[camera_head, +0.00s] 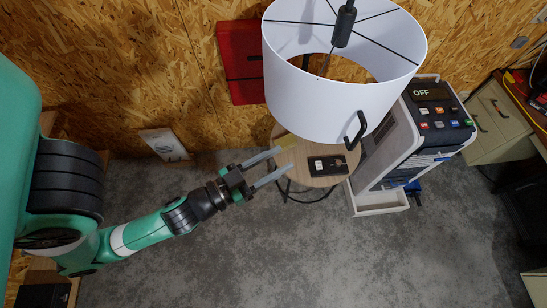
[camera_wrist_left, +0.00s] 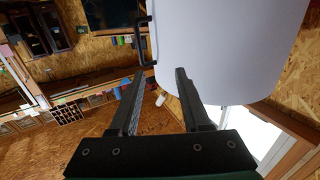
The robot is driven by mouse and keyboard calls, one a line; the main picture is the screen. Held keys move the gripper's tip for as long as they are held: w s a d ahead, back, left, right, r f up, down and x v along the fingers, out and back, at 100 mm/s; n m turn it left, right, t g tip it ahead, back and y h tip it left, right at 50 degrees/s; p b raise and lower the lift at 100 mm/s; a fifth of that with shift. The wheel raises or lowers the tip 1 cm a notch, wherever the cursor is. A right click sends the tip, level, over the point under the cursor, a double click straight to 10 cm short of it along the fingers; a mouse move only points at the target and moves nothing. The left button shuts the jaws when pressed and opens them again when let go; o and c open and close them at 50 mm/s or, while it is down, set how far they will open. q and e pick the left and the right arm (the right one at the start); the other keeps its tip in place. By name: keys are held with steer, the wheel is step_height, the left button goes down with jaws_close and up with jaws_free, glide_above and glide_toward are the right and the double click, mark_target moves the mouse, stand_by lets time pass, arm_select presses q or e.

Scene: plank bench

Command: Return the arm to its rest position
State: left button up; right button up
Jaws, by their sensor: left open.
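My left arm (camera_head: 150,233) is teal and reaches in from the left in the head view. Its left gripper (camera_head: 284,163) is open and empty, with its two grey fingers apart near the left edge of a small round wooden table. The gripper also shows in the left wrist view (camera_wrist_left: 158,78), its fingers spread with nothing between them. My right gripper is not in view.
A white lampshade (camera_head: 330,105) hangs above the round table (camera_head: 320,178), which bears a dark object (camera_head: 327,166). A machine (camera_head: 425,130) reading OFF stands right, with an open drawer (camera_head: 380,200). Grey floor (camera_head: 300,260) in front is clear.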

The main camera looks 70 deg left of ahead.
arm_select(q)
steer(key=shift+s+a, duration=0.1)
steer(key=shift+s, duration=0.15)
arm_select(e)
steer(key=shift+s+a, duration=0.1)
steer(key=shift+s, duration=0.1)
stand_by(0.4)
